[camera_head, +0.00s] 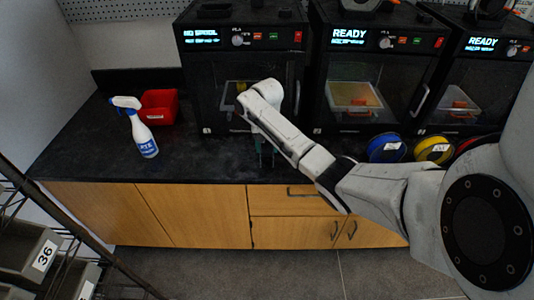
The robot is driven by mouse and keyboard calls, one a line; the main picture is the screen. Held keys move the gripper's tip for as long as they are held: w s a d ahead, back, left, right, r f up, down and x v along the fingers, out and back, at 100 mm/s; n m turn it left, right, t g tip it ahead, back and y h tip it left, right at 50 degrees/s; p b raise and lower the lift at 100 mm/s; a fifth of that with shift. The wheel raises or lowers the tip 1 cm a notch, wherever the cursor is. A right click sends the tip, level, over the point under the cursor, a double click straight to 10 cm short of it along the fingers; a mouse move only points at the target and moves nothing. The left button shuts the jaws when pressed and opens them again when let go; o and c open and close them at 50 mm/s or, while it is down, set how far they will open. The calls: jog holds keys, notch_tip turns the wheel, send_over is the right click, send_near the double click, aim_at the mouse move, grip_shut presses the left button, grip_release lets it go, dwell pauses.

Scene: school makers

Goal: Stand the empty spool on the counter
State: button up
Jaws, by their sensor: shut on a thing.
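My gripper (264,155) hangs at the end of my white arm, above or close to the dark counter (210,160), in front of the left printer. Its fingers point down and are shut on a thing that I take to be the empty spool. The spool hardly shows, dark against the dark counter and partly behind my arm. I cannot tell whether it touches the counter or how it is tilted.
The left printer (240,50) shows "NO SPOOL"; two others read "READY". A spray bottle (143,135) and red bin (159,105) stand at the counter's left. Blue (386,148) and yellow (433,150) spools sit to the right. The counter's left-middle is clear.

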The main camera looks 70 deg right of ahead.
jog(key=shift+f, duration=0.4)
jog(key=shift+f, duration=0.2)
jog(key=o, duration=1.1)
jog(key=shift+c, duration=0.2)
notch_tip(320, 180, up, 11)
jog(key=shift+r+p, duration=0.1)
jog(key=shift+p, duration=0.25)
jog(key=shift+r+p, duration=0.65)
jog(key=shift+p, duration=0.1)
